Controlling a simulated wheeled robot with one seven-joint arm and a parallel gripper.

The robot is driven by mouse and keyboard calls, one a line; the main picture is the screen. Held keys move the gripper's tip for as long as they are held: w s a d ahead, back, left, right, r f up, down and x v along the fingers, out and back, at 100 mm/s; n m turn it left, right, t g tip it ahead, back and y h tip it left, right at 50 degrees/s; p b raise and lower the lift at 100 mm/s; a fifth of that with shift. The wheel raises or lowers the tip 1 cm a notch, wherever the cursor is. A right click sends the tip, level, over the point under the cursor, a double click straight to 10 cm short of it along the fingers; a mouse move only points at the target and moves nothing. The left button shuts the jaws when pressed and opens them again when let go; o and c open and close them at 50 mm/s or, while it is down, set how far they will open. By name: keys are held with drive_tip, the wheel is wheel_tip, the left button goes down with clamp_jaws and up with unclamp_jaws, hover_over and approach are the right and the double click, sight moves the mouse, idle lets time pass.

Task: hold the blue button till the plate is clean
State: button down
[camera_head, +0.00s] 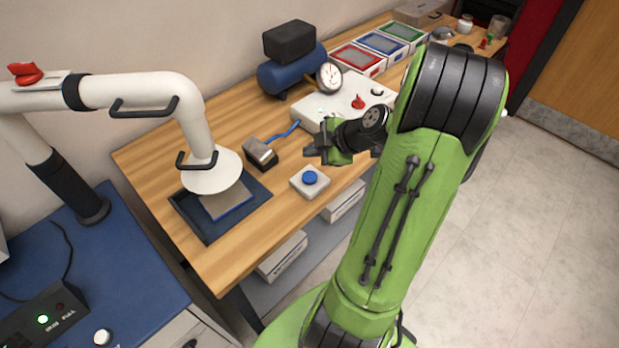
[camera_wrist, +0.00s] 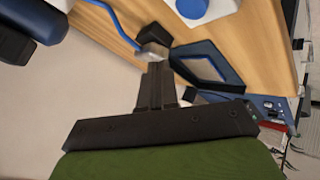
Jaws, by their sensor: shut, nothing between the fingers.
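The blue button (camera_head: 310,177) sits on a small white box on the wooden bench. It also shows at the top edge of the wrist view (camera_wrist: 191,7). The plate (camera_head: 224,203), grey-brown on top with a blue edge, lies in a dark tray (camera_head: 187,212) beneath a white extraction hood (camera_head: 210,180), which covers part of it. My gripper (camera_head: 309,150) is above the bench, just behind the button in the head view and apart from it. Its black fingers (camera_wrist: 157,75) are shut and empty. The plate's surface is too small to judge closely.
A white box with a red knob (camera_head: 358,102) lies behind my gripper. A blue compressor (camera_head: 290,72) and colored bins (camera_head: 380,45) stand farther back.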

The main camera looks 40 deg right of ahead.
sight(313, 178)
wheel_tip(313, 178, down, 6)
drive_tip(key=b, duration=0.3)
drive_tip(key=shift+r+b, duration=0.2)
drive_tip(key=shift+b, duration=0.2)
drive_tip(key=shift+f, duration=0.15)
idle(1.3)
drive_tip(key=shift+f+b, duration=0.4)
drive_tip(key=shift+b, duration=0.5)
drive_tip(key=shift+f+b, duration=0.5)
drive_tip(key=shift+b, duration=0.2)
idle(1.8)
drive_tip(key=shift+r+p, duration=0.5)
drive_tip(key=shift+r, duration=0.45)
drive_tip(key=shift+r+p, duration=1.5)
drive_tip(key=shift+r, duration=1)
